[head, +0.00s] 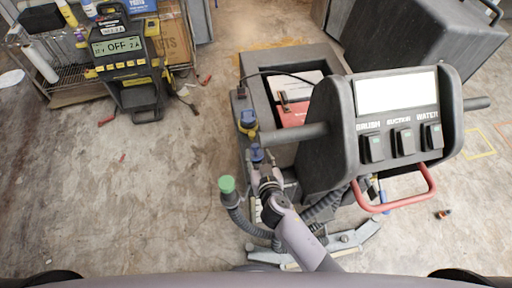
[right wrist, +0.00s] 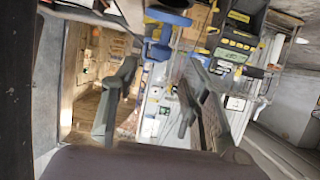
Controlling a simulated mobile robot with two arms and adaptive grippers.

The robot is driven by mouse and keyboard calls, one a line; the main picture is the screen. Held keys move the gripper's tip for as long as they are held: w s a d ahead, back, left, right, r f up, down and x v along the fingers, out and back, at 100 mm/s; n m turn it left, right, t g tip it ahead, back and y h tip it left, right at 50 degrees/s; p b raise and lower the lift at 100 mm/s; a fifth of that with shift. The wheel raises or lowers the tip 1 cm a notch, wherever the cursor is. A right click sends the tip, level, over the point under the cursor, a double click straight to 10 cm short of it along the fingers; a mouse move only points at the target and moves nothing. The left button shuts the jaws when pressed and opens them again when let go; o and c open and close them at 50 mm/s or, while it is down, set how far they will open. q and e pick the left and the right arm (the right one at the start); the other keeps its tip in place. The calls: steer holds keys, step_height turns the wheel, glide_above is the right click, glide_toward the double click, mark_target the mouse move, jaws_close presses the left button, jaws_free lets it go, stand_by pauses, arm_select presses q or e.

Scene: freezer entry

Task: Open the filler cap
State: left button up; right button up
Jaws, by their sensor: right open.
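A grey floor machine (head: 330,135) stands at the right in the head view. A blue cap-like part (head: 257,153) sits on its near left side, just beyond my right gripper (head: 266,183). A blue-and-yellow part (head: 248,121) is farther up that side, and a green cap (head: 227,184) tops a ribbed hose to the left. None is labelled, so I cannot tell for certain which is the filler cap. In the right wrist view, my right gripper (right wrist: 160,88) has its fingers apart with nothing between them. Blue parts (right wrist: 168,17) show beyond the fingertips. My left gripper is out of view.
The machine has a panel (head: 395,95) with BRUSH, SUCTION and WATER switches and a red handle (head: 402,202). A charger reading OFF (head: 117,46) stands by a wire shelf (head: 65,65) at upper left. The concrete floor (head: 130,190) at left is mostly clear.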

mark_target(256, 150)
steer(key=x, duration=0.5)
steer(key=shift+w, duration=0.1)
steer(key=shift+c, duration=0.2)
jaws_close()
stand_by(0.6)
